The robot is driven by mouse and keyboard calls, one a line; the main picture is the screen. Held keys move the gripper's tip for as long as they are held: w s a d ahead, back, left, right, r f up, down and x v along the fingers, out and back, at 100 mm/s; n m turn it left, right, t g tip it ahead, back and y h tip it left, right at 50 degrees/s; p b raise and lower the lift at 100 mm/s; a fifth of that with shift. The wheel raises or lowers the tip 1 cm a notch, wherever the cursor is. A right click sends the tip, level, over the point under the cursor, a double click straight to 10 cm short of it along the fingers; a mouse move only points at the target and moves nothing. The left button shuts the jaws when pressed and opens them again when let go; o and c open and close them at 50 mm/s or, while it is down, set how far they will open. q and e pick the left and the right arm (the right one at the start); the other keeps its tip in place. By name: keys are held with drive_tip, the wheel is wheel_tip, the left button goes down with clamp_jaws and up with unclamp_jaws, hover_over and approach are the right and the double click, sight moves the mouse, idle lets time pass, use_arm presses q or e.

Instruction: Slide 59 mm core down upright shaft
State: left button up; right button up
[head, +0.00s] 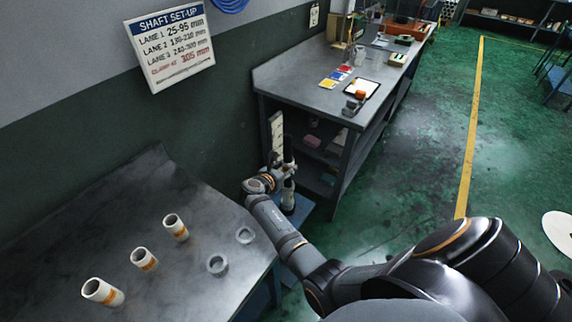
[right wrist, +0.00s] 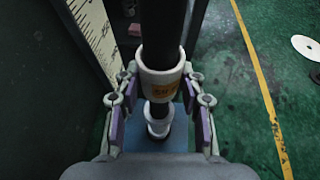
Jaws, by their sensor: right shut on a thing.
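My right gripper (head: 284,174) is low beside the workbench, at the upright dark shaft (head: 288,150). In the right wrist view, my right gripper (right wrist: 160,84) is shut on a white core (right wrist: 160,86) with an orange label. The core is around the black shaft (right wrist: 163,30), which shows above and below it. The label's number is too small to read surely. A second white piece (right wrist: 158,123) sits lower around the shaft, a short gap below the held core, above the blue base (right wrist: 148,146). The base also shows in the head view (head: 300,210). My left gripper is out of view.
Three white cores (head: 103,292) (head: 145,259) (head: 176,227) and two grey rings (head: 217,264) (head: 245,235) stand on the near grey table (head: 110,220). A white scale (right wrist: 95,30) stands left of the shaft. A workbench (head: 300,75) is behind; green floor lies right.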

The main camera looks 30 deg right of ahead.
sight(286, 161)
wheel_tip(286, 161, down, 7)
drive_tip(key=b, duration=0.4)
drive_tip(key=shift+r, duration=0.15)
drive_tip(key=o, duration=1.1)
drive_tip(key=shift+o, duration=0.2)
wheel_tip(286, 161, up, 10)
drive_tip(key=shift+r, duration=0.1)
drive_tip(key=shift+f, duration=0.2)
